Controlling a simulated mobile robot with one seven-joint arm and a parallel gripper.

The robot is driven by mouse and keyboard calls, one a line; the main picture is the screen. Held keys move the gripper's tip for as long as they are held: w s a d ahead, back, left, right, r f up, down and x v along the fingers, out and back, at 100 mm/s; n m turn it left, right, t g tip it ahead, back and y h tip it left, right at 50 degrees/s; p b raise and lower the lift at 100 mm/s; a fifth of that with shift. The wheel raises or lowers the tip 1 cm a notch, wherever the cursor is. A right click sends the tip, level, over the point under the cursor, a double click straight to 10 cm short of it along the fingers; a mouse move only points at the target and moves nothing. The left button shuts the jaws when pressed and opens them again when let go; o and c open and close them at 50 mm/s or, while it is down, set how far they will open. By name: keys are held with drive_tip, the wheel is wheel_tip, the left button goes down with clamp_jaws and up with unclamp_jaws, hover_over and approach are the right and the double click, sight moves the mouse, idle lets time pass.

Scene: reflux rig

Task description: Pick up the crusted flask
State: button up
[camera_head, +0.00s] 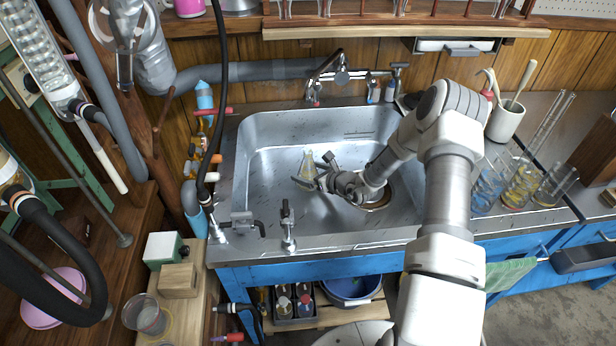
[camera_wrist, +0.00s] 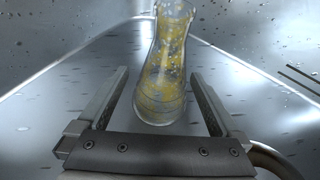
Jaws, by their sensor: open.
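The crusted flask (camera_wrist: 165,70) is clear glass with yellow crust on its walls. In the head view the flask (camera_head: 308,166) is inside the steel sink, small and partly hidden by the gripper. My gripper (camera_wrist: 160,88) is open. In the wrist view its two fingers lie on either side of the flask's near end, with a visible gap on both sides. In the head view my gripper (camera_head: 318,176) is down in the sink, beside the flask. Whether the flask touches the sink floor is hard to tell.
The steel sink (camera_head: 262,213) has raised walls around the gripper, and a faucet (camera_head: 340,75) stands at its back. A metal fixture (camera_head: 288,225) is on the front rim. Glassware (camera_head: 521,182) and a cup of tools (camera_head: 505,121) stand at right.

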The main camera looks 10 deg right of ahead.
sight(302, 169)
drive_tip(key=b+x, duration=0.1)
drive_tip(key=x, duration=0.3)
drive_tip(key=shift+w+d, duration=0.1)
drive_tip(key=shift+w, duration=0.1)
drive_tip(key=c, duration=1.5)
drive_tip(key=shift+r, duration=0.1)
